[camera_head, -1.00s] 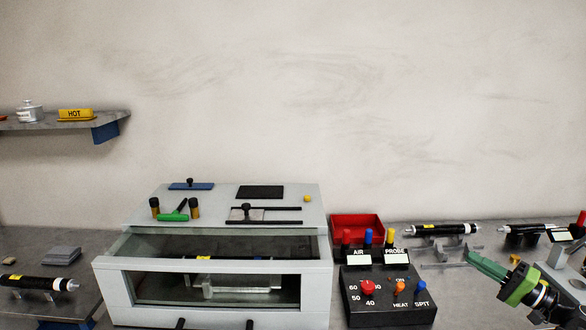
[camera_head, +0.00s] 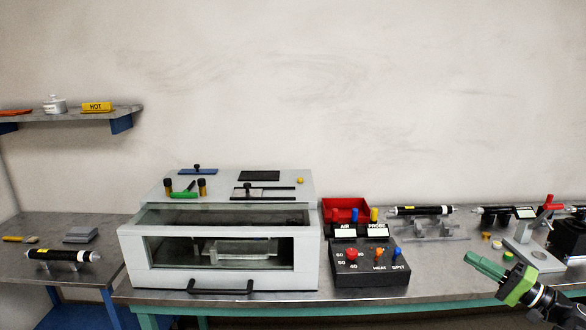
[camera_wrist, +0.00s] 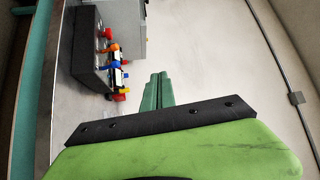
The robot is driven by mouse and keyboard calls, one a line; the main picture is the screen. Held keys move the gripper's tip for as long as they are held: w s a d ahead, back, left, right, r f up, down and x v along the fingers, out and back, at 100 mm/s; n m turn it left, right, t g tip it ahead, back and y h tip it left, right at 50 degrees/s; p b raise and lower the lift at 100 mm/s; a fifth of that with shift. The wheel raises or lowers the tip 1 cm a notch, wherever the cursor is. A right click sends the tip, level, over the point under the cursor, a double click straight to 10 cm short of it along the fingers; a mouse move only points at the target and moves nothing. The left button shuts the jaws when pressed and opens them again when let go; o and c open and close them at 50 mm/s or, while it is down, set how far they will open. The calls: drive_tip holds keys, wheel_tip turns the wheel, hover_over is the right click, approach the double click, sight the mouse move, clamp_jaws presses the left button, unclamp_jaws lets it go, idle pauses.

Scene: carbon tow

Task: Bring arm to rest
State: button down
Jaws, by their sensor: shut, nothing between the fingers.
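My gripper (camera_head: 486,265) is at the lower right of the head view, in front of the bench's front edge and to the right of the black control box. Its green fingers are together with nothing between them. It points up and to the left. In the wrist view my gripper (camera_wrist: 158,82) shows its closed fingers above the green body, with the control box off to the left.
A grey glass-fronted cabinet (camera_head: 218,218) stands on the bench (camera_head: 440,282). The black control box (camera_head: 368,268) with coloured knobs stands right of it. Black cylinders (camera_head: 420,211) lie on stands behind. A white press-like stand (camera_head: 530,258) with a red handle is at right.

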drive_tip(key=w+a+f+g+b, duration=0.1)
drive_tip(key=w+a+f+g, duration=0.1)
drive_tip(key=a+f, duration=0.4)
drive_tip(key=w+a+f+n+g+h+b, duration=0.1)
drive_tip(key=w+a+f+g, duration=0.1)
drive_tip(key=a+f, duration=0.4)
drive_tip(key=w+a+f+n+g+b, duration=0.1)
drive_tip(key=w+a+f+g+b, duration=0.1)
drive_tip(key=a+f+g, duration=0.2)
drive_tip(key=shift+w+a+f+h, duration=0.1)
drive_tip(key=shift+a+f, duration=0.25)
drive_tip(key=shift+a, duration=0.35)
drive_tip(key=shift+w+a+f+h, duration=0.1)
drive_tip(key=shift+a+f, duration=0.25)
drive_tip(key=shift+a, duration=0.4)
drive_tip(key=shift+w+a+f+h, duration=0.1)
drive_tip(key=shift+a+f, duration=0.25)
drive_tip(key=shift+a, duration=0.35)
drive_tip(key=s+a+f+n+g+h+b, duration=0.3)
drive_tip(key=a+f+g+h, duration=0.15)
drive_tip(key=a+f, duration=0.45)
drive_tip(key=s+a+f+n+g+h+b, duration=0.3)
drive_tip(key=a+f+h, duration=0.35)
drive_tip(key=f, duration=0.45)
wheel_tip(320, 180, up, 25)
drive_tip(key=a+p, duration=0.1)
drive_tip(key=p, duration=2.4)
drive_tip(key=shift+f, duration=0.1)
